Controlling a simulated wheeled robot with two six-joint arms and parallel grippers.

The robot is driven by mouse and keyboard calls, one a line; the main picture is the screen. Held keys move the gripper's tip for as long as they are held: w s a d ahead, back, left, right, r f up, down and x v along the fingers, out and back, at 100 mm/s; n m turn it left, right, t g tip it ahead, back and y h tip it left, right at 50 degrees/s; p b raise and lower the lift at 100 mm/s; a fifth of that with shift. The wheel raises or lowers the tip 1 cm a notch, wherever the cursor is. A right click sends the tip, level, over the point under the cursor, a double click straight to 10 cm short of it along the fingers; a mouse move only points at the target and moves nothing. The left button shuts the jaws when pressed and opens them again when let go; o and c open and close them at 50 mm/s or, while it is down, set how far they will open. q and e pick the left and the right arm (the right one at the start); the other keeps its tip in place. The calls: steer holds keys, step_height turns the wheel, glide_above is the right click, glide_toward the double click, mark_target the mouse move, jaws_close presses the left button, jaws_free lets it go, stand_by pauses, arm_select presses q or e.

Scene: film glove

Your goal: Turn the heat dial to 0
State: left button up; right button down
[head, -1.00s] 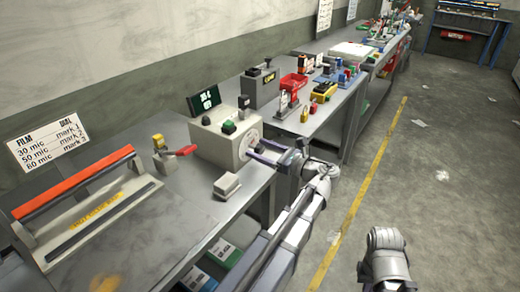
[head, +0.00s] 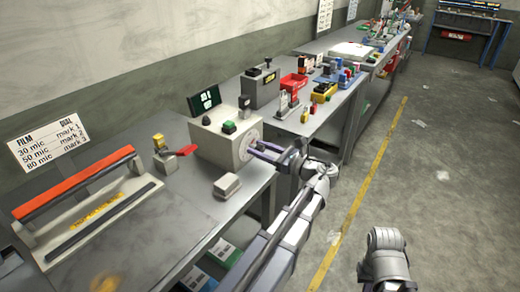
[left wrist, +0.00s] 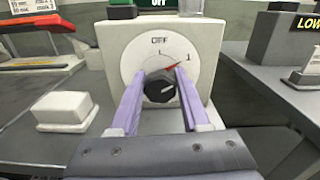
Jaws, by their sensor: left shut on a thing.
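The heat dial is a black round knob (left wrist: 160,88) on a white round plate (left wrist: 163,52) at the front of a beige control box (head: 215,145). The plate carries OFF at the top and a 1 at the upper right, with a small red mark near the 1. My left gripper (left wrist: 160,90) has its two lilac fingers on either side of the knob and is shut on it. In the head view the left gripper (head: 256,149) reaches the box's right face.
A small pale block (head: 227,186) lies on the bench in front. A sealer with an orange bar (head: 75,182) is at the left. A wall card (head: 47,142) lists film and dial marks.

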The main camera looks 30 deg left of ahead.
arm_select(q)
jaws_close()
steer(key=n, duration=0.6)
steer(key=shift+s, duration=0.1)
steer(key=n, duration=0.5)
steer(key=shift+f+n, duration=0.1)
steer(key=shift+n, duration=0.2)
steer(key=shift+s+n, duration=0.1)
steer(key=shift+n, duration=0.2)
steer(key=o, duration=1.2)
jaws_free()
